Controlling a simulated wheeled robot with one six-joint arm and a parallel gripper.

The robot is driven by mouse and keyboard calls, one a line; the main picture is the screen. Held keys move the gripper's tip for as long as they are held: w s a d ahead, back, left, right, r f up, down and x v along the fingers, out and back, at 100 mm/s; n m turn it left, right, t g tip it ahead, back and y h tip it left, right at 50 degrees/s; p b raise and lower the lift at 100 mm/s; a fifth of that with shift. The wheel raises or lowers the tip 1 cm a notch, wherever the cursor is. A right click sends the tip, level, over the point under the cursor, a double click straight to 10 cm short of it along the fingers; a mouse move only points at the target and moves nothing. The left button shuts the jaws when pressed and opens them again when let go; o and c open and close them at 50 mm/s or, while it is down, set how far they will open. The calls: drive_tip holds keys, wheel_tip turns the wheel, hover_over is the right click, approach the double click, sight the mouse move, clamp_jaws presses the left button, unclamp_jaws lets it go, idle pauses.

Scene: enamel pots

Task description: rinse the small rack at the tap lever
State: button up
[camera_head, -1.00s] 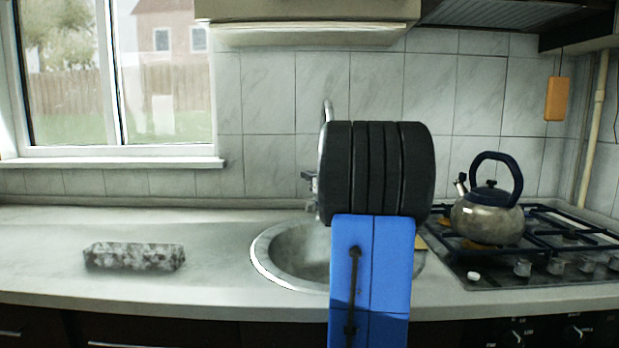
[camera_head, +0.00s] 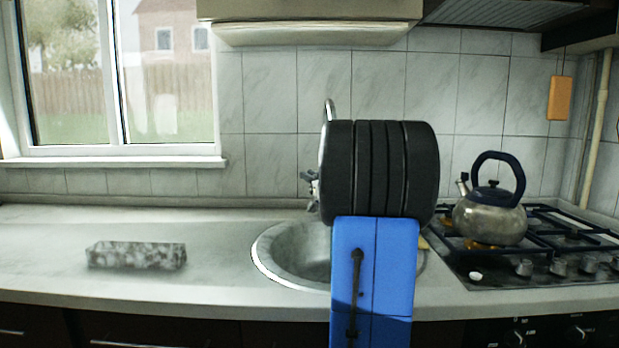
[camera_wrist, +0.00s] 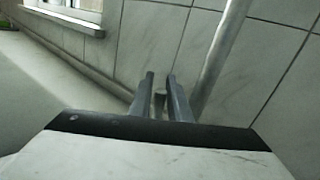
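My gripper (camera_wrist: 160,75) shows in the wrist view as two grey fingers with a gap between them. A small grey piece shows low in the gap, and I cannot tell whether it is the tap lever or touches the fingers. In the head view my arm hides the gripper. The metal tap (camera_head: 329,110) rises behind my arm, and its pipe (camera_wrist: 222,50) stands right of the fingers in the wrist view. Small tap fittings (camera_head: 311,180) show left of my arm. A mottled grey block (camera_head: 137,256) lies on the left counter; I cannot tell whether it is the rack.
The round metal sink (camera_head: 275,268) is partly hidden by my arm. A kettle (camera_head: 489,217) stands on the gas hob (camera_head: 545,268) at the right. The pale counter (camera_head: 215,290) is clear between the block and the sink. A tiled wall (camera_head: 270,90) closes the back.

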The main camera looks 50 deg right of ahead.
drive_tip(key=v, duration=1.7)
drive_tip(key=shift+s+f, duration=0.15)
drive_tip(key=shift+s, duration=0.05)
